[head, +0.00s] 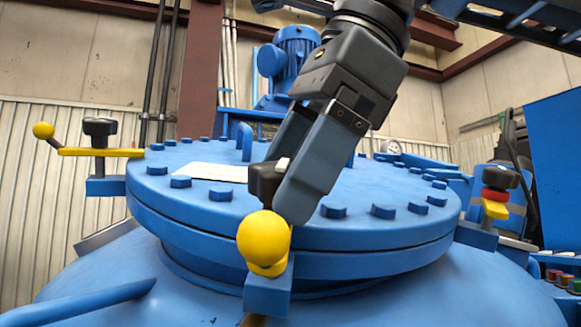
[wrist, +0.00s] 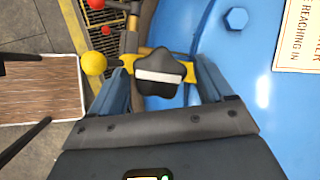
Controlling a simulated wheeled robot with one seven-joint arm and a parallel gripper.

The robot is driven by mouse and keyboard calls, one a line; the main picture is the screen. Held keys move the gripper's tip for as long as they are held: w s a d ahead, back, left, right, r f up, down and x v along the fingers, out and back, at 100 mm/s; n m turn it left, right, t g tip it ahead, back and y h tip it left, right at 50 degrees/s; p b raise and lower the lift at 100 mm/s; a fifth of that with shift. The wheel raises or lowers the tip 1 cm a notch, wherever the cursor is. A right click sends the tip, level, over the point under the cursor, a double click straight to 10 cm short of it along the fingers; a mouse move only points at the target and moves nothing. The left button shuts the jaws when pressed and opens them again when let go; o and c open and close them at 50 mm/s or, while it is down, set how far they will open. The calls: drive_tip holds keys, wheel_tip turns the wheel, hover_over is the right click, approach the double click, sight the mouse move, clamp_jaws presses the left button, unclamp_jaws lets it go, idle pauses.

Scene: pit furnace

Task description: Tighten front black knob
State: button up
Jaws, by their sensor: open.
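The front black knob (head: 264,180) sits on the front clamp of the blue lid, just behind the clamp's yellow ball (head: 264,238). In the wrist view the knob (wrist: 160,72) has a white stripe across its top and lies between the two fingers, over a yellow clamp bar. My gripper (head: 284,195) is open and reaches down at the knob. One finger hides part of the knob's right side in the head view. In the wrist view the fingers of my gripper (wrist: 161,82) stand to either side of the knob, with gaps showing; I see no firm contact.
The round blue lid (head: 215,213) is ringed with bolts and carries a white label (head: 211,172). Another black knob (head: 100,127) with a yellow lever stands at left, and one more (head: 499,177) at right. A blue motor (head: 290,62) stands behind the lid.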

drive_tip(key=p+v, duration=0.1)
drive_tip(key=v, duration=0.6)
drive_tip(key=shift+r, duration=0.3)
drive_tip(key=shift+s+d, duration=0.1)
